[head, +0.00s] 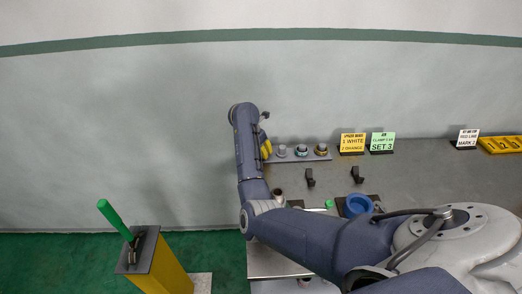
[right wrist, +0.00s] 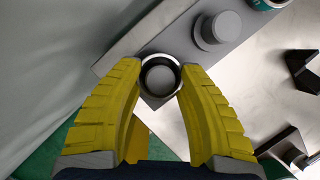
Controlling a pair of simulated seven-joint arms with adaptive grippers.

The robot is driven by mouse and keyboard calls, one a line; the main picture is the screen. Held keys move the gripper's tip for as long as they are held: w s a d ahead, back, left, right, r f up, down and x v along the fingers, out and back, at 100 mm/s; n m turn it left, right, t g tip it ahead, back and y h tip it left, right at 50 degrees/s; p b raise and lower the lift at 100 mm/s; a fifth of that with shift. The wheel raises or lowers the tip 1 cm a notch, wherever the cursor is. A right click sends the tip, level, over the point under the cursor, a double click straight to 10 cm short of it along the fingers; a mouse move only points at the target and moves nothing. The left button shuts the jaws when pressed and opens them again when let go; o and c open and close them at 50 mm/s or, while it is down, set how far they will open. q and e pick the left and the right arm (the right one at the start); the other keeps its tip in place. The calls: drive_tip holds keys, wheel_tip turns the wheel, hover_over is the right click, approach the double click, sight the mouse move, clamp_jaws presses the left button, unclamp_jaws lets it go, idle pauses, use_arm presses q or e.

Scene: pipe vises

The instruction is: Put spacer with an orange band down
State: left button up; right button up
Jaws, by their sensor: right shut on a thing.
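My right gripper (right wrist: 160,82) is shut on a ring-shaped spacer (right wrist: 147,66), with its yellow fingertips on opposite sides of it. No orange band shows on this spacer in the right wrist view. The spacer is over the end of a grey rack (right wrist: 125,62), and a round grey face shows inside the ring; I cannot tell whether the ring is around a peg or above it. In the head view the right gripper (head: 266,149) is at the left end of the rack (head: 312,157), and its spacer is hidden. My left gripper is not in view.
A bare grey peg (right wrist: 222,28) stands beside the held spacer. Farther along are a teal-banded ring (head: 301,150) and a yellowish one (head: 321,149). Black hooks (head: 310,178), a blue ring (head: 360,206) and signs (head: 352,143) are on the table.

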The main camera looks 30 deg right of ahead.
drive_tip(key=shift+f, duration=0.1)
drive_tip(key=o, duration=1)
drive_tip(key=v, duration=1.2)
